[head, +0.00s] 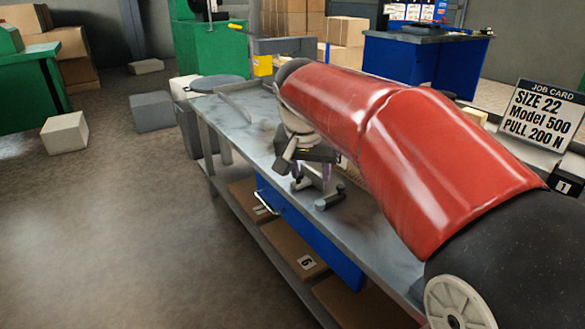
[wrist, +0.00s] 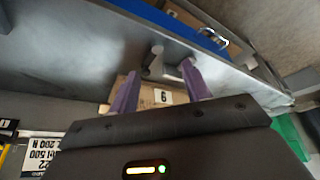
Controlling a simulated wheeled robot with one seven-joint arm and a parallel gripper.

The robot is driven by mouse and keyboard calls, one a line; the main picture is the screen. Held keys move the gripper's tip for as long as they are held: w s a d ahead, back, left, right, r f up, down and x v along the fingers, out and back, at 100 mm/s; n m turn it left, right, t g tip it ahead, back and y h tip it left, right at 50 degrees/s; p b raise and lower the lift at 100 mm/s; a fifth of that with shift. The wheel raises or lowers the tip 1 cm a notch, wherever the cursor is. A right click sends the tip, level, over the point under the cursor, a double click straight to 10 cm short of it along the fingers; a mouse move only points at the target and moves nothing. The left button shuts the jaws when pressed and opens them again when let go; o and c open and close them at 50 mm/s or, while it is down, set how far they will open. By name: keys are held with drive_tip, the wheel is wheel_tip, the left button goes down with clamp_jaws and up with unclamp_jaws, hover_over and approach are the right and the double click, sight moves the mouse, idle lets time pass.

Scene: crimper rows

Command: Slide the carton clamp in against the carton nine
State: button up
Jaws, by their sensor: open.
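My gripper (head: 312,172) points down over the grey workbench, its purple fingers apart. In the wrist view my gripper (wrist: 160,70) is open, with the fingers either side of small grey metal parts that look like the carton clamp (wrist: 157,60). The clamp (head: 330,198) shows in the head view as a grey piece with a round bar on the bench top, just below my fingers. I cannot tell whether the fingers touch it. A brown carton (wrist: 150,103) with a white number label lies close by the clamp in the wrist view, partly hidden by my gripper.
A blue drawer (head: 300,235) with a handle hangs under the front edge. Cartons, one numbered (head: 307,262), sit on the lower shelf. A job card (head: 543,115) stands at right. My red arm hides much of the bench.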

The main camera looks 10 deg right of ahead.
sight(305, 180)
drive_tip(key=w+a+f+m, duration=0.1)
drive_tip(key=w+f+m, duration=0.25)
drive_tip(key=w, duration=1.05)
drive_tip(key=shift+g+h, duration=0.4)
drive_tip(key=shift+h, duration=0.1)
drive_tip(key=b+x, duration=0.1)
drive_tip(key=x, duration=0.6)
drive_tip(key=shift+w+f, duration=0.1)
drive_tip(key=shift+w, duration=0.1)
clamp_jaws()
